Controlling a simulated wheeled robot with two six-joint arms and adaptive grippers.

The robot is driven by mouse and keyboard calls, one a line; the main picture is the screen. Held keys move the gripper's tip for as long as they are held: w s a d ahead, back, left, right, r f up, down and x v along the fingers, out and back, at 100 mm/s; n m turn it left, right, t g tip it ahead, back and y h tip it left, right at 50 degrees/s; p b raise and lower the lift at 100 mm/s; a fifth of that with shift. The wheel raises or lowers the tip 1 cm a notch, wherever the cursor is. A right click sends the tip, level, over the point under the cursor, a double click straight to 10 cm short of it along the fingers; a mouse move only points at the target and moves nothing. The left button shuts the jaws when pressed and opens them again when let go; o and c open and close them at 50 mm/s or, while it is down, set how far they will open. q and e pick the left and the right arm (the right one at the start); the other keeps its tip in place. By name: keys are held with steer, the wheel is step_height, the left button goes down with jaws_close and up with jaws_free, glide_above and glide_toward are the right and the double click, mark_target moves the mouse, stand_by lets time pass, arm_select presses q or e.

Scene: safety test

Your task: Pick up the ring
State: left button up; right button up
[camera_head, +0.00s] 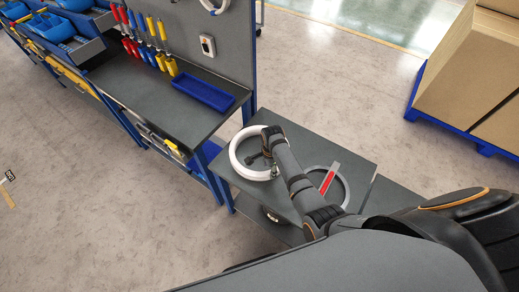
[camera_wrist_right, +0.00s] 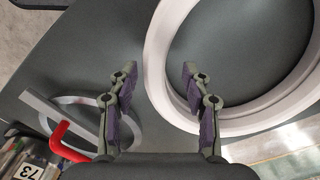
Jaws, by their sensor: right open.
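A large white ring (camera_head: 237,157) lies flat on the dark grey top of a small table (camera_head: 225,173). In the right wrist view the white ring (camera_wrist_right: 157,45) fills the right side, partly cut off by the frame. My right gripper (camera_head: 266,157) reaches over the ring from the right and hides part of it. In the wrist view its fingers (camera_wrist_right: 158,72) are open, and the ring's left rim shows in the gap between the fingertips. I cannot tell how far above the rim they are. Nothing is held. My left gripper is not in view.
A thinner grey ring (camera_head: 346,193) with a red-marked bar (camera_head: 328,181) lies right of the white one, partly behind my right arm. A workbench (camera_head: 150,103) with a blue tray (camera_head: 204,93) and hanging tools stands behind left. Cardboard boxes (camera_head: 465,60) stand on a blue pallet at right.

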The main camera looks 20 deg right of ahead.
steer(key=shift+f, duration=0.5)
jaws_close()
steer(key=shift+r, duration=0.15)
